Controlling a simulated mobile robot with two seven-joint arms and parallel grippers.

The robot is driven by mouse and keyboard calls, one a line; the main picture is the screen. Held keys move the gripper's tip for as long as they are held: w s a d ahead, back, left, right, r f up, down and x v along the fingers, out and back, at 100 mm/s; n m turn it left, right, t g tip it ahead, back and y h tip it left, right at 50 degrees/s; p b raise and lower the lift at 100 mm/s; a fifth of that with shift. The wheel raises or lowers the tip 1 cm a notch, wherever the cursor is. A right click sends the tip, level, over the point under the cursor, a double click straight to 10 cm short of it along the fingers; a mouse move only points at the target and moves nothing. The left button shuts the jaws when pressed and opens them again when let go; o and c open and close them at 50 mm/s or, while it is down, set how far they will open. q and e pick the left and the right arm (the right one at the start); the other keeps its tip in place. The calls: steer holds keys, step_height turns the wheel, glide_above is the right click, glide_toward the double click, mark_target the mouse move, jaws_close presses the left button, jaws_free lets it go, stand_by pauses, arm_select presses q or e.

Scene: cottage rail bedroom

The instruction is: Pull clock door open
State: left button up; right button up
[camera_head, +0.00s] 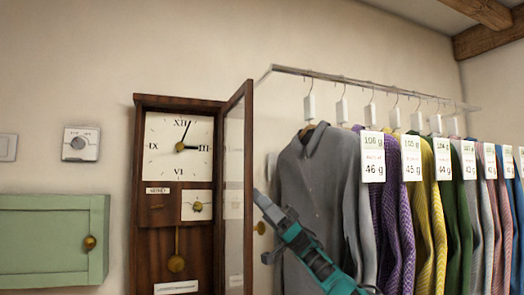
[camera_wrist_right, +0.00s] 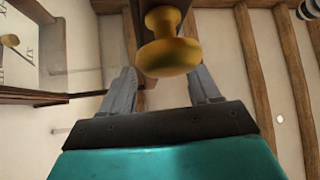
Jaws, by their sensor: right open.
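My right gripper (camera_head: 264,229) is open beside the knob. In the wrist view its fingers (camera_wrist_right: 163,88) lie either side of the knob's lower area, with no clear grip. My left gripper is out of view.
A rail (camera_head: 370,82) of hanging knitwear with white weight tags fills the right, close behind my right arm. A green cabinet (camera_head: 45,245) with a brass knob and a thermostat dial (camera_head: 80,144) are on the wall at left.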

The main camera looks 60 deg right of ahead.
step_height(320, 180, up, 14)
steer(key=p, duration=0.1)
stand_by(0.9)
stand_by(0.6)
